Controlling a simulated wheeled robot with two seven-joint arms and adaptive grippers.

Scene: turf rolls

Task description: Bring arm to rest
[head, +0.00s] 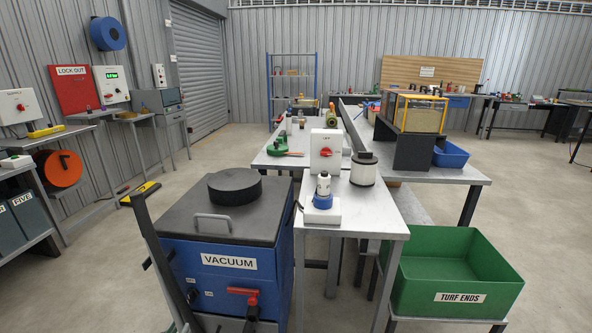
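Neither of my arms nor grippers shows in the head view, so I cannot see what they hold or how they are posed. In front of me stands a blue box labelled VACUUM (229,262) with a dark lid, a grey handle and a round black cap (235,187) on top. A red lever (243,292) sits on its front. To its right is a metal table (376,222) carrying a white and blue device (322,194), a white switch box with a red knob (325,151) and a white canister with a dark top (363,170).
A green bin labelled TURF ENDS (457,272) stands at the right front. A blue bin (450,154) and a yellow-framed case (419,113) are on the table behind. A dark slanted bar (161,262) rises at the left front. Open floor lies on both sides.

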